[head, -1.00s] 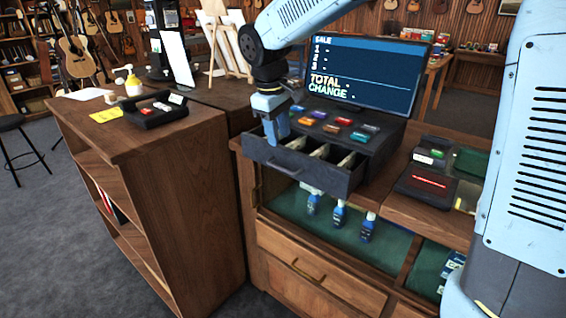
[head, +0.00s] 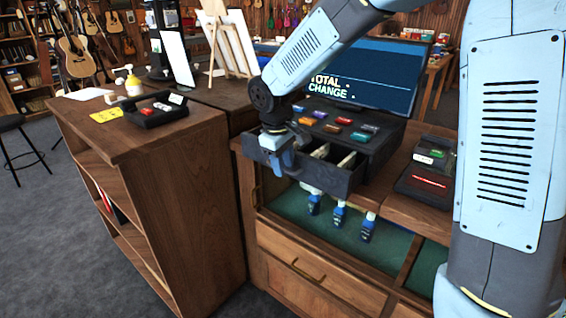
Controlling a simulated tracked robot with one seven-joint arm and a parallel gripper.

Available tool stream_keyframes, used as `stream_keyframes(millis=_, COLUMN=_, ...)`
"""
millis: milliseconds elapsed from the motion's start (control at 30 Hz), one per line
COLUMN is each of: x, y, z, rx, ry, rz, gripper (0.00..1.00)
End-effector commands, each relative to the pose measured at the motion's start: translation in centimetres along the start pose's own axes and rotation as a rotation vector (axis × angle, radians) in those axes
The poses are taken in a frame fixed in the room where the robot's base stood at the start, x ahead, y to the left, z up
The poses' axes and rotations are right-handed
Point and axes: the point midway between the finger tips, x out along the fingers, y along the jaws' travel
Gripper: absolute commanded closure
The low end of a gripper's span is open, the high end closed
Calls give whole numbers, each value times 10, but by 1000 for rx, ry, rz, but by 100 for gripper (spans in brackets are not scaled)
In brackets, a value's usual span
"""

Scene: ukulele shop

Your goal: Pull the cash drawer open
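The dark cash drawer (head: 325,179) stands pulled out from under the register (head: 377,149) on the wooden counter. Pale banknotes show in its compartments. My gripper (head: 284,162) is at the left part of the drawer, overlapping its front panel in the picture. Its blue fingers point down. I cannot tell whether they touch the panel, nor whether they are open or shut. My wrist hides the drawer's left compartments.
The register's screen (head: 400,72) stands behind the keys, partly hidden by my arm. A card terminal (head: 426,180) sits to the right. A wooden shelf unit (head: 190,185) with a black tray (head: 157,112) stands close on the left.

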Motion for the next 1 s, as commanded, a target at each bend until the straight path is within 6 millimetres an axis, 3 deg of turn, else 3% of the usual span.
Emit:
stream_keyframes(millis=67, x=0, y=0, z=0, rx=0, ry=0, rz=0, gripper=67)
stream_keyframes(millis=400, x=0, y=0, z=0, rx=0, ry=0, rz=0, gripper=99)
stream_keyframes(millis=1000, x=0, y=0, z=0, rx=0, ry=0, rz=0, gripper=100)
